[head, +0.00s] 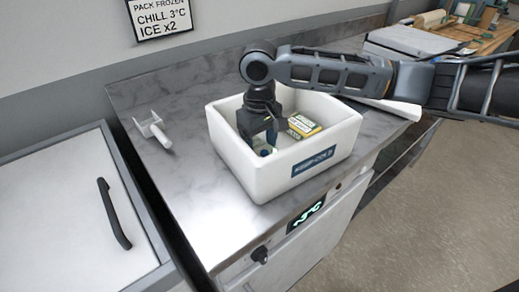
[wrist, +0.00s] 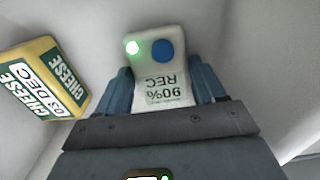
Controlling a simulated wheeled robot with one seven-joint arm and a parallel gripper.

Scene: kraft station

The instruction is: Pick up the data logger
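The data logger (wrist: 148,52) is a pale block with a lit green light, a round blue button and a label reading "90% REC", upside down in the wrist view. It is inside the white box; in the head view my gripper mostly hides it. My gripper (head: 265,146) reaches down into the box. In the wrist view the blue fingers of my gripper (wrist: 164,78) stand on both sides of the logger, very close to its sides. I cannot tell whether they press on it.
A yellow and green cheese carton (head: 303,126) lies in the white box (head: 232,160), right of my gripper; it also shows in the wrist view (wrist: 45,82). The box walls are close around.

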